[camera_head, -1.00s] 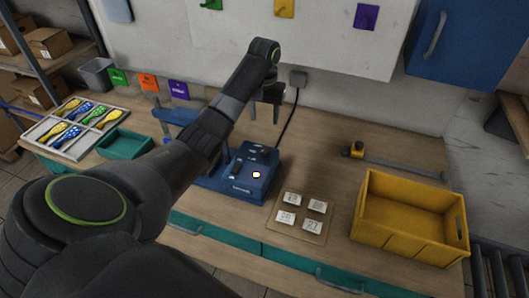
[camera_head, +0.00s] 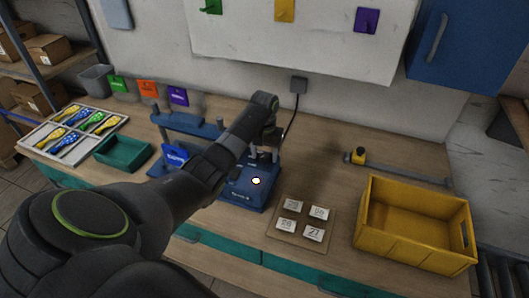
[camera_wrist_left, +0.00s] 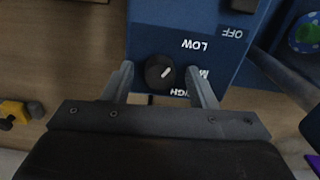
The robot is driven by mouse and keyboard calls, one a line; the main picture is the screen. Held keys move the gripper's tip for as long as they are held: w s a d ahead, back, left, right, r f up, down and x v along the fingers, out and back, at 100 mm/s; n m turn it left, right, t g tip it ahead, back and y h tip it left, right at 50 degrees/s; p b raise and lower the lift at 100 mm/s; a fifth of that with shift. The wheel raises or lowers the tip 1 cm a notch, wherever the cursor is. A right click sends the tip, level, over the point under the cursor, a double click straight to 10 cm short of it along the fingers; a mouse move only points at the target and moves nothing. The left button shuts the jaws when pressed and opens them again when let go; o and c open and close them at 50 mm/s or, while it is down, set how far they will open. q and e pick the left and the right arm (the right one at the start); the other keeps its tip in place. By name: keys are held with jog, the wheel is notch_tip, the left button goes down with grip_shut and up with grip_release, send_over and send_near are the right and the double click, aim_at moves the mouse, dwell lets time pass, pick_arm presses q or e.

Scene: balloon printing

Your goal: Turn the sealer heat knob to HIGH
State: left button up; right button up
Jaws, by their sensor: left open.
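The blue sealer (camera_head: 241,194) stands on the bench, with a lit round light on its front. In the left wrist view its blue panel (camera_wrist_left: 160,28) carries upside-down labels: OFF, LOW, one starting with M, and a partly covered HIGH. In the head view the left gripper (camera_head: 264,152) hangs over the sealer and hides the knob. My right gripper is not in view.
A board with several number tiles (camera_head: 302,240) lies right of the sealer. A yellow crate (camera_head: 408,246) stands further right. A green tray (camera_head: 124,151) and a sectioned balloon tray (camera_head: 72,134) are at the left. The bench behind the crate is mostly clear.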

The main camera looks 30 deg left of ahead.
pick_arm(q)
jog(key=c, duration=1)
